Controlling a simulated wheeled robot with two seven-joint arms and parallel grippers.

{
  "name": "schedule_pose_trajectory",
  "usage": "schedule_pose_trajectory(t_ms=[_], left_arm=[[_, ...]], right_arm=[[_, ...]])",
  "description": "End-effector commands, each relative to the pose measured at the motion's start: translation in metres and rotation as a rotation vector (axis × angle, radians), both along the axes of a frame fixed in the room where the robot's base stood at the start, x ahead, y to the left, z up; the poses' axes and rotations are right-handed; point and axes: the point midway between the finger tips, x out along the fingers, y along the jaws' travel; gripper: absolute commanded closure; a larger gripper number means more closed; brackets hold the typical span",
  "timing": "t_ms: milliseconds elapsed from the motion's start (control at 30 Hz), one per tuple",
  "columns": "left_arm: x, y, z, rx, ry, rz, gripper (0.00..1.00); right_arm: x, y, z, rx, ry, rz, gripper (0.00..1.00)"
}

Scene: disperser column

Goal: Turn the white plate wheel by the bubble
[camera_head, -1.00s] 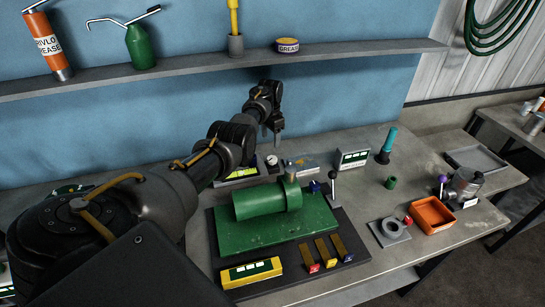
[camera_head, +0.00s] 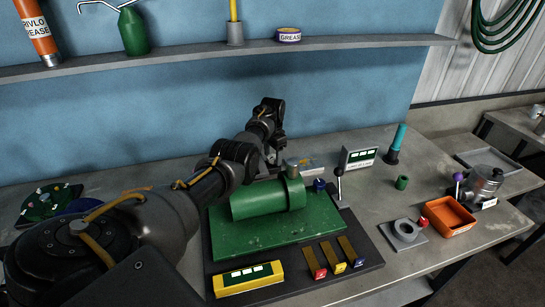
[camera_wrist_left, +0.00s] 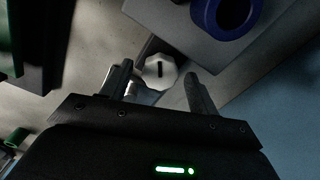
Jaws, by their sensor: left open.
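A white many-sided wheel (camera_wrist_left: 160,70) with a black slot-like mark shows in the left wrist view. It lies between the two fingertips of my left gripper, in line with the gap; I cannot tell how much depth lies between. My left gripper (camera_head: 274,164) is open and empty. In the head view it points down behind the green cylinder (camera_head: 262,199), close over the bench. The wheel is hidden behind my arm and gripper in the head view. I cannot make out a bubble in either view. My right gripper is in neither view.
A black-knobbed lever (camera_head: 339,182) and a display box (camera_head: 357,157) stand to the right. A blue ring (camera_wrist_left: 226,14) shows near the wheel in the wrist view. An orange tray (camera_head: 449,216) is farther right.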

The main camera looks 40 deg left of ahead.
Motion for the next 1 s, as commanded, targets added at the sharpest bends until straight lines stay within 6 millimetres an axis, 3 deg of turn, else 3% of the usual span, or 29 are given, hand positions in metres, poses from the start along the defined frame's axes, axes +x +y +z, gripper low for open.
schedule_pose_trajectory(t_ms=[67, 400, 733, 1000], left_arm=[[-0.0001, 0.0001, 0.0004, 0.000, 0.000, 0.000, 0.42], [-0.0002, 0.0001, 0.0000, 0.000, 0.000, 0.000, 0.84], [0.0001, 0.0006, 0.0005, 0.000, 0.000, -0.251, 0.84], [0.0002, 0.0001, -0.0001, 0.000, 0.000, -0.272, 0.84]], right_arm=[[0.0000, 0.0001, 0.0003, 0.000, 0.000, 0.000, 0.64], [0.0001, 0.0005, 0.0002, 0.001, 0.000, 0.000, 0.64], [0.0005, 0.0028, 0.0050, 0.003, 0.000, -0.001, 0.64], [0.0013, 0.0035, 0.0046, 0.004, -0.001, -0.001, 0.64]])
